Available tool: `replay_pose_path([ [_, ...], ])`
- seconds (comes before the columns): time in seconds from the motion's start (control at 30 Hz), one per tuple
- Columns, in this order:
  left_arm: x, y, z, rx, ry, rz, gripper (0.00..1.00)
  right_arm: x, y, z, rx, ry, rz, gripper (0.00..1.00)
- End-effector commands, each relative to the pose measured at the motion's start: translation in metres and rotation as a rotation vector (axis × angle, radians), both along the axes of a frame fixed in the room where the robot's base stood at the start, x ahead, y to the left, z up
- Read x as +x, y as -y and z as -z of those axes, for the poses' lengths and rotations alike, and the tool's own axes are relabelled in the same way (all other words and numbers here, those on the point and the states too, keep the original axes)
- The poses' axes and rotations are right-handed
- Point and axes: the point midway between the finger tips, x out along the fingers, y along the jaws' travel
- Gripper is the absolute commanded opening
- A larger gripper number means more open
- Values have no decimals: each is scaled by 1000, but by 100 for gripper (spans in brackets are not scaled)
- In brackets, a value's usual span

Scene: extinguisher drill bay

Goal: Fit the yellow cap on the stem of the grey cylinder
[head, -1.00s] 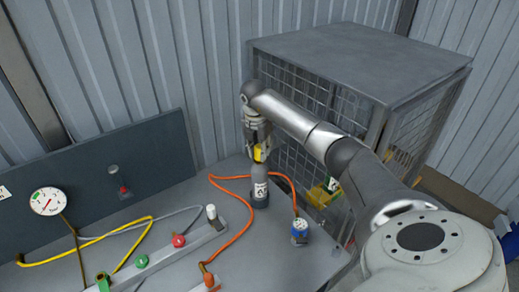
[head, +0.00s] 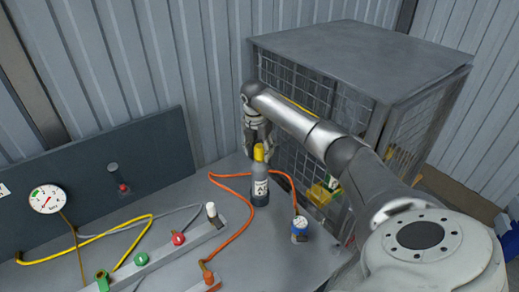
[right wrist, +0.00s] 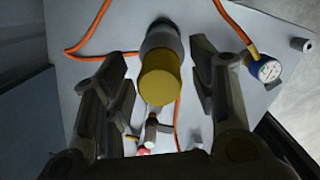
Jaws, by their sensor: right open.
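The grey cylinder (head: 260,187) stands upright on the bench, with a white label and dark base. The yellow cap (head: 259,153) sits on top of it, over the stem, and looks straight. The stem is hidden under the cap. My right gripper (head: 257,142) is open just behind and above the cap, holding nothing. In the right wrist view the cap (right wrist: 160,80) shows between the spread fingers of the gripper (right wrist: 158,62), apart from both, with the cylinder (right wrist: 160,38) beyond it. My left gripper is not in view.
An orange hose (head: 234,233) loops around the cylinder to a small blue gauge (head: 299,228). A manifold with coloured knobs (head: 178,239) lies to the left, near a dial (head: 47,199). A mesh cage (head: 360,62) stands close behind on the right.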

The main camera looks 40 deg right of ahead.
Motion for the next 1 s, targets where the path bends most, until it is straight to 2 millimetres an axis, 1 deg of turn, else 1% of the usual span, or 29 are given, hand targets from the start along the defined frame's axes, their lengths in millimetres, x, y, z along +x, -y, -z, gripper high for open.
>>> replay_pose_path([
  [0.17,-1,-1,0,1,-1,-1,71,0,0,0,0,0,0,53],
  [0.27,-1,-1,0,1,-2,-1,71,0,0,-6,0,2,0,53],
  [0.37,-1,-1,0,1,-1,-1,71,0,-2,-19,-1,4,-1,53],
  [0.7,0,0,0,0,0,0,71,-3,-12,-89,-1,4,-2,53],
  [0.8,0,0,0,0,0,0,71,-4,-14,-103,-1,3,0,53],
  [0.9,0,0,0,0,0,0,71,-5,-16,-113,-1,1,0,53],
  [1.0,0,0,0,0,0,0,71,-5,-17,-117,0,-1,0,53],
])
